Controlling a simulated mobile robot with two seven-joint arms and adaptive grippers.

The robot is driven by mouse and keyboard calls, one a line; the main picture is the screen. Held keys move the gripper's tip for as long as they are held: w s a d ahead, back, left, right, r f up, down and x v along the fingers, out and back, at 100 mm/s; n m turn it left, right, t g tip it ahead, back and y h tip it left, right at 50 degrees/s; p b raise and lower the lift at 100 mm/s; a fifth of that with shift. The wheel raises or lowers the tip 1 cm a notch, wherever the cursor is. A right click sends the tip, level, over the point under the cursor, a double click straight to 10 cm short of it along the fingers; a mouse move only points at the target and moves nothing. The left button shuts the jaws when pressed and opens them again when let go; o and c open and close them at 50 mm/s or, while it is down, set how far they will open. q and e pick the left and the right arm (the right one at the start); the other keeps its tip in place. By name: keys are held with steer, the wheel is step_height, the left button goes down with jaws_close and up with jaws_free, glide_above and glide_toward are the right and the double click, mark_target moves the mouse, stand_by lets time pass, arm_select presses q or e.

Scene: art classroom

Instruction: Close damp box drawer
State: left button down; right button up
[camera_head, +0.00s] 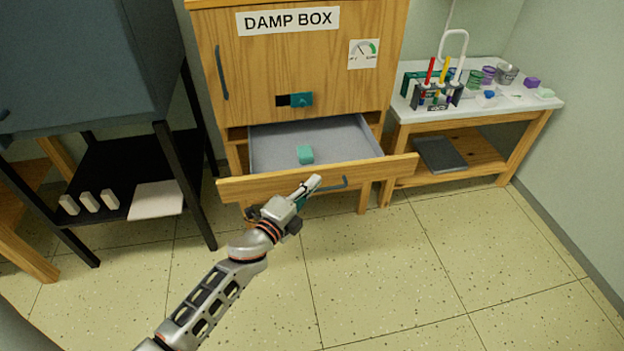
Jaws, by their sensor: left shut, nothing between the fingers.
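The damp box (250,70) is a wooden cabinet with a "DAMP BOX" sign. A dark curved handle (345,183) is on the drawer front. My left gripper (314,184) is shut and empty, in front of the drawer front and just left of the handle. I cannot tell whether it touches the wood. My right gripper does not show.
A low table (480,115) with colored tools and cups stands at the right. A dark metal stand (115,155) with white blocks is at the left. A teal latch (301,100) sits above the drawer. The tiled floor (420,270) in front is clear.

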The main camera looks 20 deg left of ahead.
arm_select(q)
steer(key=shift+w+a, duration=0.5)
steer(key=shift+w, duration=0.25)
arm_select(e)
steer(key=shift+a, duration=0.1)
